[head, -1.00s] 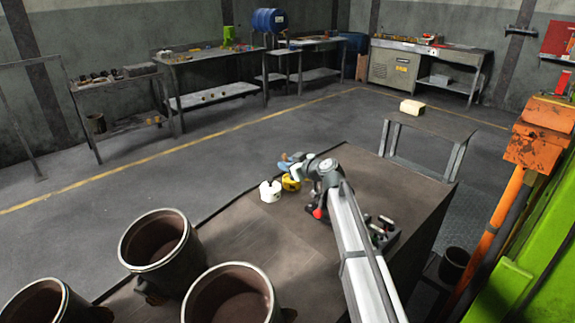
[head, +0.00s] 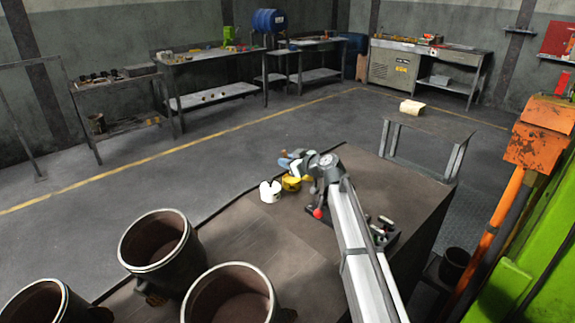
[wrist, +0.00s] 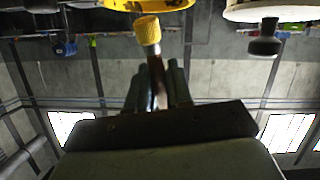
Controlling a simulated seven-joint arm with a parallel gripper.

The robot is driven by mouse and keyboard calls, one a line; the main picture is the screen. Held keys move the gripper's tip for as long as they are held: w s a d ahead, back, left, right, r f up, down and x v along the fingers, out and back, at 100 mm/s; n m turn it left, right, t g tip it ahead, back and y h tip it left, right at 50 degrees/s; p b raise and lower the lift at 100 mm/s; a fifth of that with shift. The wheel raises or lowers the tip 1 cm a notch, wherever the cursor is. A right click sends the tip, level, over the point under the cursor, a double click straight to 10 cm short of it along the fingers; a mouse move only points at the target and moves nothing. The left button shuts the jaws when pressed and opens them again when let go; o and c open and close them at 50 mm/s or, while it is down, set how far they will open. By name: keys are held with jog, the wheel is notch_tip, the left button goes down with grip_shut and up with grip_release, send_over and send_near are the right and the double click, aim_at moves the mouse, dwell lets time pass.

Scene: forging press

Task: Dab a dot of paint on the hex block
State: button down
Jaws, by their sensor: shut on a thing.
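My gripper (wrist: 158,85) is shut on a brown stick (wrist: 161,92) with a yellow cylindrical tip (wrist: 148,30). In the head view my gripper (head: 289,162) is above the near bench, close to a yellow item (head: 291,184) and a white item (head: 270,191). The yellow item's rounded edge (wrist: 150,4) is beyond the stick's tip at the top of the wrist view; I cannot tell whether they touch. A white round edge (wrist: 280,10) with a dark knob shape is at upper right there. I cannot tell which item is the hex block.
Several dark buckets (head: 158,240) stand at lower left. A small tray of tools (head: 384,232) is on the bench (head: 245,235), right of my arm. A tan block (head: 412,108) is at a small stand at back right. An orange post (head: 500,225) and green press are at right.

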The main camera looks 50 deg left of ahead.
jog(key=shift+r, duration=2.7)
